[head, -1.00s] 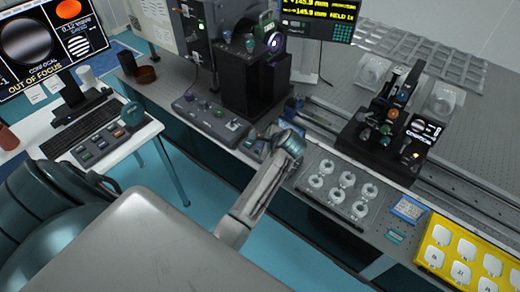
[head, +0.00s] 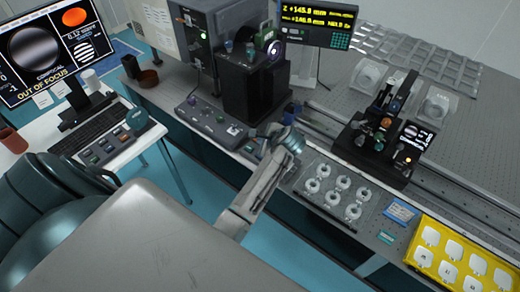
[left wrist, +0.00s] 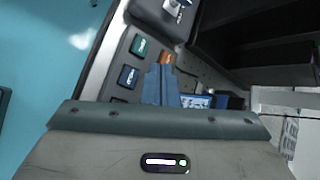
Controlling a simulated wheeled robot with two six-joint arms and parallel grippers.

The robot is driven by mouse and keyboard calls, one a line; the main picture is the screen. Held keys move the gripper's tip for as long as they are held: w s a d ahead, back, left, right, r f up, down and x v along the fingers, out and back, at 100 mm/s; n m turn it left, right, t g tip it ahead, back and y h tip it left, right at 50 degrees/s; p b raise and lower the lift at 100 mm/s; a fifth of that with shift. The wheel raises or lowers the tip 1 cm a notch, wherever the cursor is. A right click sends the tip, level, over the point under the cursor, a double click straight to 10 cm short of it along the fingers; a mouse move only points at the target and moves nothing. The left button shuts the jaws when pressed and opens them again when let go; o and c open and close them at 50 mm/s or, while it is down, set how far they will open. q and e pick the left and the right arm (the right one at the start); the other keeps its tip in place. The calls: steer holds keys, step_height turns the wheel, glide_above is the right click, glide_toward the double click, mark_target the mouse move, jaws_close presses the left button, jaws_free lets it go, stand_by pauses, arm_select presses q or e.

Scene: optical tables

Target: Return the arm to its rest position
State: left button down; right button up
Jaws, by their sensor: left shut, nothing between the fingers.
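My left arm (head: 255,195) reaches up from the lower middle of the head view to the front edge of the optical table. Its gripper (head: 264,131) is small and partly hidden there, close to the right end of a grey control box (head: 212,122). In the left wrist view the blue-grey fingers (left wrist: 161,84) are together and empty, over a dark panel with green and blue buttons (left wrist: 128,76). I cannot tell whether the fingers touch anything. My right gripper is in neither view.
A clear tray of ring-shaped parts (head: 335,190) lies right of my arm, with a yellow tray (head: 415,250) farther right. A black optical unit (head: 255,85) stands behind the gripper. A rail carriage (head: 378,145) is to the right. A white side desk (head: 40,130) is left.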

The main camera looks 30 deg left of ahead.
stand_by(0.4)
arm_select(q)
steer(key=s+d+r+n+h, duration=0.1)
steer(key=s+d+n+h, duration=0.25)
steer(key=s, duration=0.75)
steer(key=s+d+r+n+h, duration=0.15)
steer(key=s+n, duration=0.35)
steer(key=s, duration=0.5)
steer(key=s+d+r+n+h, duration=0.1)
steer(key=s+d+n+h, duration=0.25)
steer(key=s, duration=0.75)
steer(key=a+f+n+g+b, duration=0.1)
steer(key=a+f+b, duration=0.15)
steer(key=f, duration=1.55)
steer(key=a+f+b, duration=0.1)
steer(key=f+b, duration=0.2)
steer(key=f, duration=1.6)
steer(key=s+f+b, duration=0.2)
steer(key=s+f, duration=0.7)
steer(key=f, duration=0.2)
steer(key=s+a+f+g+b, duration=0.1)
steer(key=s+f+b, duration=0.1)
steer(key=s+f, duration=0.7)
step_height(320, 180, down, 3)
steer(key=shift+s+r+y+b, duration=0.1)
steer(key=shift+s+y+b, duration=0.1)
steer(key=shift+y+b, duration=0.2)
